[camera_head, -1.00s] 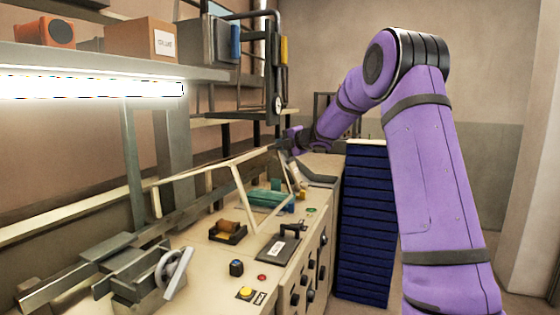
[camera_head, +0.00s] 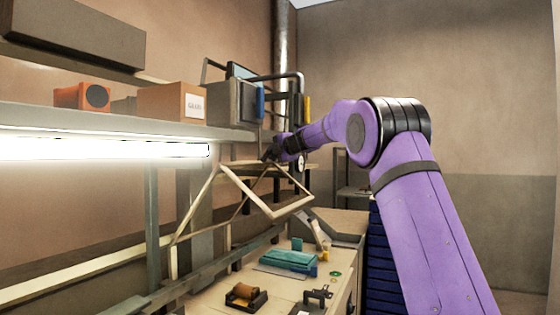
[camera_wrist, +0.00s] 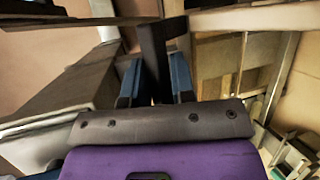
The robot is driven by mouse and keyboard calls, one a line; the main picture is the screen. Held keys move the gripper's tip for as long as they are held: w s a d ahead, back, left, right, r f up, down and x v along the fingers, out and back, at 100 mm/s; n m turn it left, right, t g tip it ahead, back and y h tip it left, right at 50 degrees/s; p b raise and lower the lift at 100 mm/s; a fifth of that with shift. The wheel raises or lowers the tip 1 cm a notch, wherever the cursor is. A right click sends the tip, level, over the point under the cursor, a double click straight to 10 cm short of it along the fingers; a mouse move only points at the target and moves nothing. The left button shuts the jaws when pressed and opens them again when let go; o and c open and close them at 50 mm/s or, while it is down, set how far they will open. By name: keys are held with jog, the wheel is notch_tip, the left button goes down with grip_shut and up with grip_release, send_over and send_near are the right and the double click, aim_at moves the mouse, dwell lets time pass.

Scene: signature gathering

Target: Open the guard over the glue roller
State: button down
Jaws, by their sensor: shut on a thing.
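The guard (camera_head: 292,206), a cream open frame, is tilted up and stands clear above the bench. My gripper (camera_head: 271,152) is at its raised upper edge, below the shelf. In the wrist view my gripper (camera_wrist: 155,88) has its blue-sided fingers closed about a dark bar (camera_wrist: 153,50), which appears to be the guard's handle. The cream frame (camera_wrist: 245,20) runs off to the right there. Below the guard lie a teal roller-like block (camera_head: 288,260) and a small brown roller (camera_head: 245,291) in a black holder. I cannot tell which is the glue roller.
A shelf (camera_head: 90,122) with a lit lamp (camera_head: 100,149) beneath it runs along the left. A cardboard box (camera_head: 172,103) and a grey machine (camera_head: 232,102) stand on it, close to my gripper. A blue drawer stack (camera_head: 380,260) is at the bench's right end.

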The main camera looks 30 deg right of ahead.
jog(key=shift+w+a+r, duration=0.15)
jog(key=c, duration=1.1)
grip_release()
jog(key=v, duration=1.1)
